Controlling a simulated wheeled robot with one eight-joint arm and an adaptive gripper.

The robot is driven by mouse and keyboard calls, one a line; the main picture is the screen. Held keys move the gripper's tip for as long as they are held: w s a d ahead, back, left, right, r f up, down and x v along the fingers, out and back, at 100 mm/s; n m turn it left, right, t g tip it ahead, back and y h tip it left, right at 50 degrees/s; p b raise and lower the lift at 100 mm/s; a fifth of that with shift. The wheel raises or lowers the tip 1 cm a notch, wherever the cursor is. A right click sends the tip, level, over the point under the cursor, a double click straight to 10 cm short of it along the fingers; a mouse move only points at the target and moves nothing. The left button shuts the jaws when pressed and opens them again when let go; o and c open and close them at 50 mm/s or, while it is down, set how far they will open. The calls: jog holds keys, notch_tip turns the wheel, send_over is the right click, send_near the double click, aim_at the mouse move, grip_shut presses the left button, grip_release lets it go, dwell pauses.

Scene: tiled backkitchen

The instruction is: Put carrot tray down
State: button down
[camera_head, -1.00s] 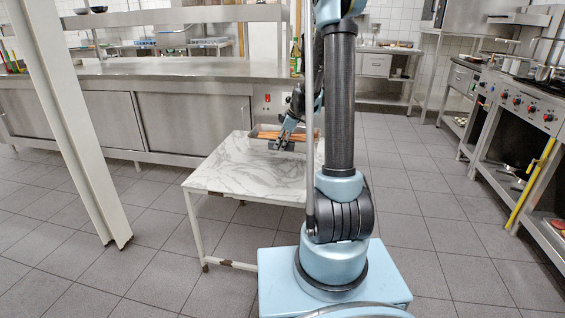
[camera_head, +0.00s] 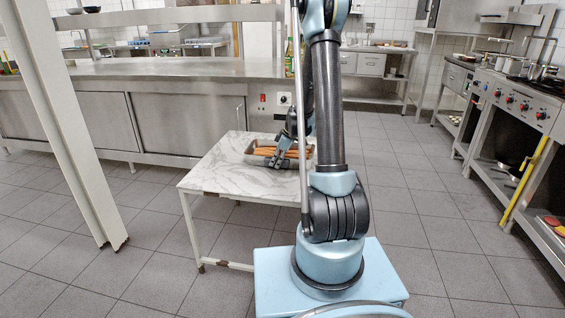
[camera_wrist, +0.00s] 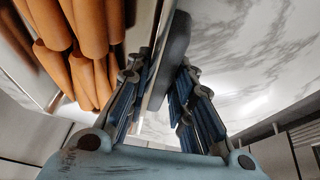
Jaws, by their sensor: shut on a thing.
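The carrot tray (camera_head: 247,159) is a shallow metal tray holding several orange carrots (camera_head: 266,151). It is at the back right of the marble-topped table (camera_head: 215,178), level and at or just above the top; contact is hard to tell. My gripper (camera_head: 279,158) is shut on the tray's near side wall. In the wrist view, my gripper (camera_wrist: 160,85) has the tray wall (camera_wrist: 161,55) between its dark fingers. The carrots (camera_wrist: 85,50) are at the left there, and the marble top (camera_wrist: 235,50) is at the right.
The table's front and left part is bare. A steel counter (camera_head: 150,70) stands behind it. A slanted white post (camera_head: 65,130) is at the left, and stoves (camera_head: 520,110) are at the right. Tiled floor (camera_head: 420,220) is open between.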

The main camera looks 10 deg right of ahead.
jog(key=c, duration=1.4)
grip_release()
